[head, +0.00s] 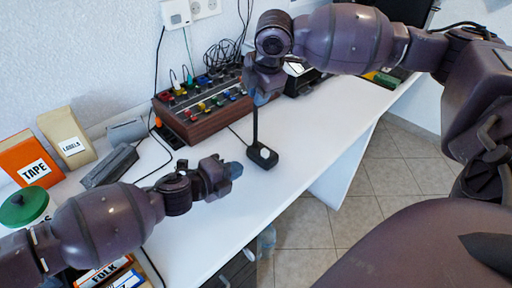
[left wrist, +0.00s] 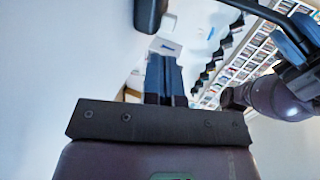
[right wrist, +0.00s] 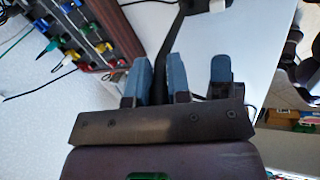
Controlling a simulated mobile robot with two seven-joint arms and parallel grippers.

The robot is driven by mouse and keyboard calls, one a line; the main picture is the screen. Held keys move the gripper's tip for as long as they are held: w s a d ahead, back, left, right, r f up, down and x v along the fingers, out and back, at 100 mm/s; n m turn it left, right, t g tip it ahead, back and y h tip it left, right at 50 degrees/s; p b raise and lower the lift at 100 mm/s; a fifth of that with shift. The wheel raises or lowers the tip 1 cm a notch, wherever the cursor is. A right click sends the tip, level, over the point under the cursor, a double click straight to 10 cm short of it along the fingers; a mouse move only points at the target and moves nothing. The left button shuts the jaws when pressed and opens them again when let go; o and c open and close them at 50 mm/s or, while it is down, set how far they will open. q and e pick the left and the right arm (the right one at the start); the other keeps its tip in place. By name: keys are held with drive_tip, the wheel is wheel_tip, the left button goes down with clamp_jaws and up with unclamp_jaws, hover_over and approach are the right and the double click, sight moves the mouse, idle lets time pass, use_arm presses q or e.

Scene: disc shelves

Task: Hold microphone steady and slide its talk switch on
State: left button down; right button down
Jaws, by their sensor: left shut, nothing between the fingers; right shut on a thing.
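The black microphone stands upright on the white desk. Its dark base (head: 257,160) carries a pale switch (head: 264,153), and its thin stem (head: 255,125) rises to my right gripper (head: 258,98). My right gripper is shut on the stem, which shows between its blue fingers (right wrist: 160,80) in the right wrist view. My left gripper (head: 236,170) is shut and empty, low over the desk, just left of the base and apart from it. In the left wrist view its fingers (left wrist: 164,78) are together, with the dark base (left wrist: 150,12) beyond them. The microphone's upper part is hidden by my right gripper.
A wood-sided mixer (head: 205,112) with coloured plugs stands behind the microphone. A grey stapler-like object (head: 109,166), an orange TAPE box (head: 30,158) and a LABELS box (head: 67,138) are at the left. The desk's front edge lies close to the base, and bare desk extends to its right.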

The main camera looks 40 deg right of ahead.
sight(263, 153)
use_arm(q)
drive_tip(key=x, duration=0.6)
drive_tip(key=shift+r, duration=0.3)
drive_tip(key=shift+w+d, duration=0.1)
drive_tip(key=shift+d, duration=0.8)
drive_tip(key=shift+w+d, duration=0.1)
drive_tip(key=shift+d, duration=1.3)
drive_tip(key=shift+a, duration=0.45)
drive_tip(key=v, duration=1.3)
drive_tip(key=shift+a+f, duration=0.1)
drive_tip(key=shift+f, duration=0.25)
